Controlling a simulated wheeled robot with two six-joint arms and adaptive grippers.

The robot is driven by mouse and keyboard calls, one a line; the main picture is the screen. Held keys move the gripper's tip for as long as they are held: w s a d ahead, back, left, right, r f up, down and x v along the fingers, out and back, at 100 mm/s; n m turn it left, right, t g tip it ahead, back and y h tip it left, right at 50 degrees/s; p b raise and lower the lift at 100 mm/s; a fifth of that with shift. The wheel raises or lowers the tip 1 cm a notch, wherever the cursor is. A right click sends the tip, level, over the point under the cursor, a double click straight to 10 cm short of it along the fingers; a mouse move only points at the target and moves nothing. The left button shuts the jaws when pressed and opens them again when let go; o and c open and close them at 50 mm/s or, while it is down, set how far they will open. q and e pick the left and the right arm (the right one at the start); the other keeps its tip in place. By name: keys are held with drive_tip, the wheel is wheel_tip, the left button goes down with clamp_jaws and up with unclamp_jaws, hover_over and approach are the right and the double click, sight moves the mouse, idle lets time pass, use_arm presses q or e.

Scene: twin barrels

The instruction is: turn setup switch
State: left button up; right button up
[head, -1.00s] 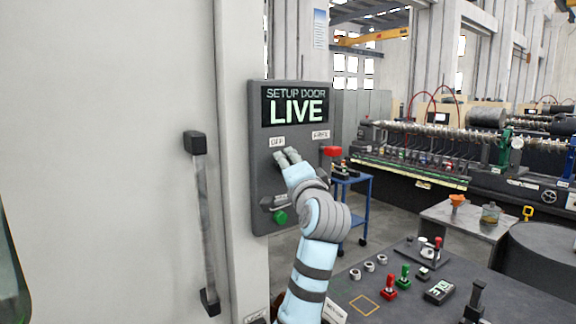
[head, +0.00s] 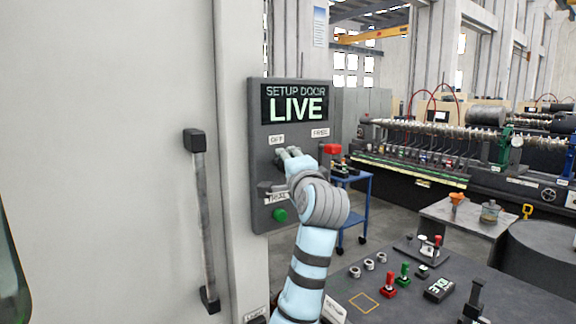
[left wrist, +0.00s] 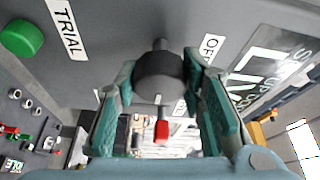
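The setup switch is on the grey panel (head: 262,160), under a screen (head: 296,104) reading "SETUP DOOR LIVE". In the left wrist view its dark round knob (left wrist: 158,76) sits on a short stem between the two fingers. My left gripper (head: 289,154) reaches the panel just below the "OFF" label (head: 276,141). In the left wrist view its fingers (left wrist: 160,68) flank the knob and appear to touch both sides. In the head view my gripper hides the knob. My right gripper is not in view.
A green button (head: 280,215) is under "TRIAL", and a red block (head: 332,149) juts from the panel's right edge. A vertical door handle (head: 203,220) is to the left. A dark table (head: 420,310) with small parts is at lower right.

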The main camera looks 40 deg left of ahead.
use_arm(q)
drive_tip(key=o, duration=0.4)
drive_tip(key=shift+d, duration=0.1)
drive_tip(key=shift+v, duration=5.8)
drive_tip(key=shift+f, duration=0.1)
